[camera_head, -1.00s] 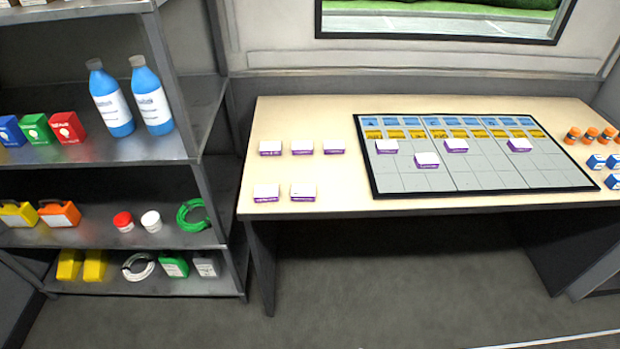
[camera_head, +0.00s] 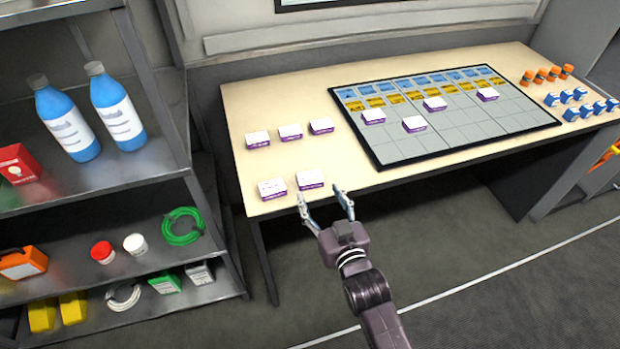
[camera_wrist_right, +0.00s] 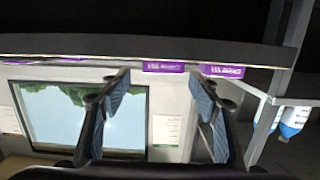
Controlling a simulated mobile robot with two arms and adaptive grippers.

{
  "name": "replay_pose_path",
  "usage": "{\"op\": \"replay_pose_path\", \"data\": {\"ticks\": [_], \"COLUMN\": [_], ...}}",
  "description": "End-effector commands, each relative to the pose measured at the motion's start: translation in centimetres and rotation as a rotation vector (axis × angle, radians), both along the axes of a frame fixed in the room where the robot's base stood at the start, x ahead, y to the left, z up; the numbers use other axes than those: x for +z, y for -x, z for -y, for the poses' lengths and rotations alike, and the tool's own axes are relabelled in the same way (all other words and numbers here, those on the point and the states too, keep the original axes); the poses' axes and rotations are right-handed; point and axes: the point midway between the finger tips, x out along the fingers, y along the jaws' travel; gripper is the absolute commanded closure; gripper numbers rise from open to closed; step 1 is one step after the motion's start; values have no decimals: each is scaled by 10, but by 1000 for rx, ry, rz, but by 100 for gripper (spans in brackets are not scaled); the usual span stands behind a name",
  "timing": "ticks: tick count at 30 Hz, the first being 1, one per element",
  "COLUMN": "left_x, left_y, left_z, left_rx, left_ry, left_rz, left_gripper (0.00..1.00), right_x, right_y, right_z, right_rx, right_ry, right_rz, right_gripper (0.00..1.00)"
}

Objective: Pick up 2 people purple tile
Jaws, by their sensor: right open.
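Several white-topped tiles with purple sides lie on the table. Two are near its front edge, a left one (camera_head: 272,188) and a right one (camera_head: 310,180). Three more, such as the middle tile (camera_head: 290,131), lie in a row behind them. Others, such as one tile (camera_head: 414,124), lie on the grid board (camera_head: 480,130). My right gripper (camera_head: 322,195) is open and empty at the table's front edge, just short of the right front tile. The right wrist view shows two purple tile faces (camera_wrist_right: 163,67) (camera_wrist_right: 221,71) beyond the open fingers (camera_wrist_right: 158,76). Their lettering is too small to read. My left gripper is not in view.
A metal shelf with blue bottles (camera_head: 118,110) stands left of the table (camera_head: 240,100). The table between the front tiles and the back row is clear.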

Motion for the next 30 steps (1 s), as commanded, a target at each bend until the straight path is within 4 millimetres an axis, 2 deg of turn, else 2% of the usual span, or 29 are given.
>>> {"op": "replay_pose_path", "data": {"ticks": [16,26,30], "left_x": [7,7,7], "left_y": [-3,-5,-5], "left_z": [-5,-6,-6], "left_rx": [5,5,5], "left_ry": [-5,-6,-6], "left_rz": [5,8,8], "left_gripper": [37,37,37], "right_x": [-4,-5,-5], "right_y": [-62,-68,-67], "right_z": [-23,-25,-25], "right_rx": [-1,0,0], "right_ry": [-1,-1,-1], "right_rz": [0,-1,-1], "right_gripper": [44,44,58]}}
